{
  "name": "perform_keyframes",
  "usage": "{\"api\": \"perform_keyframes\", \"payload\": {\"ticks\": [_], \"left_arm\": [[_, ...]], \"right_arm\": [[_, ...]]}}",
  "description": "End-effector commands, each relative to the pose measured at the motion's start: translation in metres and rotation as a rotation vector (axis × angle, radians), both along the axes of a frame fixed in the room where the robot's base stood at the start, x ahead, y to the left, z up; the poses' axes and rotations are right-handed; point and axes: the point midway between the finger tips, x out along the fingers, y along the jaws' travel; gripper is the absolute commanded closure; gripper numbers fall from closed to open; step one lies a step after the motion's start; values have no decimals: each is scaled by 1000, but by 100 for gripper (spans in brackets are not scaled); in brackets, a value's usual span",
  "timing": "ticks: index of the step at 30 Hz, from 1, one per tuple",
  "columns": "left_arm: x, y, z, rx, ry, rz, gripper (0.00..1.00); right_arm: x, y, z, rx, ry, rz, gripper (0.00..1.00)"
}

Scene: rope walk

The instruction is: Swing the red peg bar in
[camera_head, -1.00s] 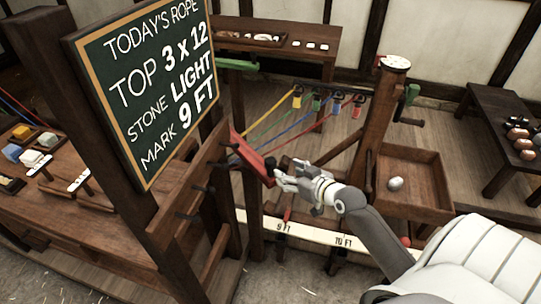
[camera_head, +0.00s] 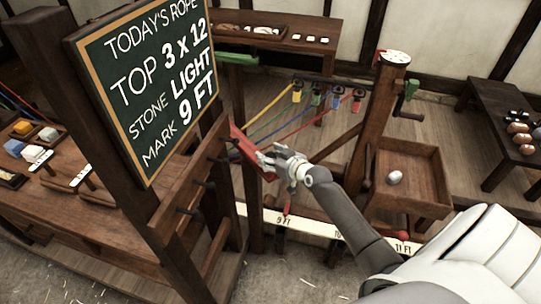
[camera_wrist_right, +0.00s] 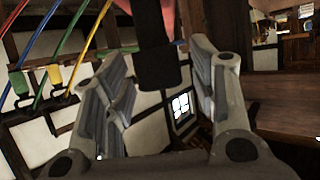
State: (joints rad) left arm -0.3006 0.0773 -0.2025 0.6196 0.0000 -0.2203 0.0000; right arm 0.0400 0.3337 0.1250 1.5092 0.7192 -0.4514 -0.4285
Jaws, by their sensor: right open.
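The red peg bar (camera_head: 242,146) sticks out from the dark wooden post beside the chalkboard, angled toward my right gripper. My right gripper (camera_head: 266,159) is at the bar's near end in the head view, and partly covers it. In the right wrist view its fingers (camera_wrist_right: 160,95) are spread apart, with a dark handle-like piece (camera_wrist_right: 157,50) between them and a reddish surface at the top edge. I cannot tell whether the fingers touch it. Coloured ropes run from behind the bar to hooks (camera_head: 297,91) with coloured tags. My left gripper is out of view.
The chalkboard (camera_head: 145,85) and its wooden frame stand close on the left. A white measuring strip (camera_head: 310,226) marked in feet runs below my arm. A wooden post with a dial (camera_head: 395,58) and a tray with a grey stone (camera_head: 395,177) stand at right.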

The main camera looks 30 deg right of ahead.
Motion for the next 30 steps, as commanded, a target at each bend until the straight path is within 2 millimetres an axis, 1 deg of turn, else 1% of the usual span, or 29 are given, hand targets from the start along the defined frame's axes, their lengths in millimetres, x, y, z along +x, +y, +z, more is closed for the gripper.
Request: {"api": "perform_keyframes", "payload": {"ticks": [10, 22, 23, 30], "left_arm": [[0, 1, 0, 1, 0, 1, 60], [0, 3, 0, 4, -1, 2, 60], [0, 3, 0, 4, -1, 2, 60], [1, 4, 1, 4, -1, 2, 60]], "right_arm": [[2, 0, -1, 0, 0, 0, 47], [2, 0, -1, 0, 0, 0, 99], [2, 0, -1, 0, 0, 0, 100], [4, 0, -1, 1, 0, -4, 100]]}}
